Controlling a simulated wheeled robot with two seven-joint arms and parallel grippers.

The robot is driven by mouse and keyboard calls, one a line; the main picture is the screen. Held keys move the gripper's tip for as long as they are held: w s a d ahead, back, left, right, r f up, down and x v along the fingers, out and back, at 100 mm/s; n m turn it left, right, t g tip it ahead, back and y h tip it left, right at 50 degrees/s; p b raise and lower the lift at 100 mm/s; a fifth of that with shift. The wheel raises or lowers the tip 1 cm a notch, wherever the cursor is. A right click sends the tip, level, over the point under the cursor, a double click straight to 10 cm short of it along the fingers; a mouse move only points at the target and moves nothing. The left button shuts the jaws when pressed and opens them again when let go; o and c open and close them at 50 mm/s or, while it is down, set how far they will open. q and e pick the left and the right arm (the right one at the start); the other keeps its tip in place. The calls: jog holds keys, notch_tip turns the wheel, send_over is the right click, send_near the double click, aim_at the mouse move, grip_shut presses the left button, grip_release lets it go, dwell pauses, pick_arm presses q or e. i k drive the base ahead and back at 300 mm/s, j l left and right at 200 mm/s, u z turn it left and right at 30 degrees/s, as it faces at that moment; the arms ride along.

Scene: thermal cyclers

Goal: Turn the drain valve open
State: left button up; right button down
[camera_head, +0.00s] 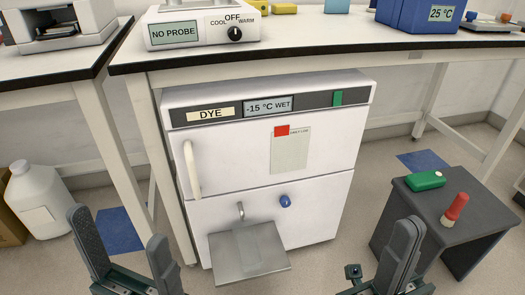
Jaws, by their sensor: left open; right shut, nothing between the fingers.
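The drain valve is a small blue knob (285,201) on the lower front of a white under-bench freezer (265,150). A metal drain spout (240,211) sticks out to its left, above a grey metal tray (248,252). My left gripper (117,228) is open and empty at the lower left, left of the tray and apart from the freezer. My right gripper (408,232) is shut and empty at the lower right, well right of the knob and in front of the dark stool. Neither gripper touches the valve.
A dark stool (455,232) at the right bears a green box (425,180) and a red-capped item (454,209). A white jug (38,200) stands at the left. Floor before the freezer is clear.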

aim_at(284, 202)
jog(key=i+l+z, duration=0.2)
jog(key=l, duration=0.25)
jog(key=l+z, duration=0.15)
jog(key=l, duration=0.25)
jog(key=i+l+z, duration=0.2)
jog(key=l, duration=0.2)
